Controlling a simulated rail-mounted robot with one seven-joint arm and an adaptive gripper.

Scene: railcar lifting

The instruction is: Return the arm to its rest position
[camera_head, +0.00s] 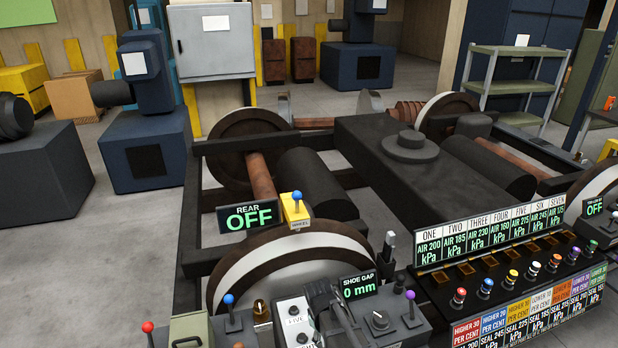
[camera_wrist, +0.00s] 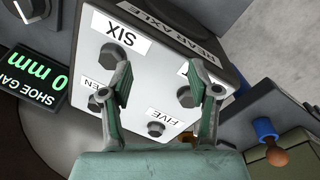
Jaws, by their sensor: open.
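My gripper (camera_wrist: 157,66) is open in the wrist view, its two fingers spread with nothing between them.
A SHOE GAP display (camera_head: 358,286) reads 0 mm beside the box. A blue-topped lever (camera_head: 230,312) stands to its left. A panel of gauges (camera_head: 490,238) and coloured knobs lies to the right. The REAR display (camera_head: 248,216) reads OFF. Open floor (camera_head: 60,265) lies at the left.

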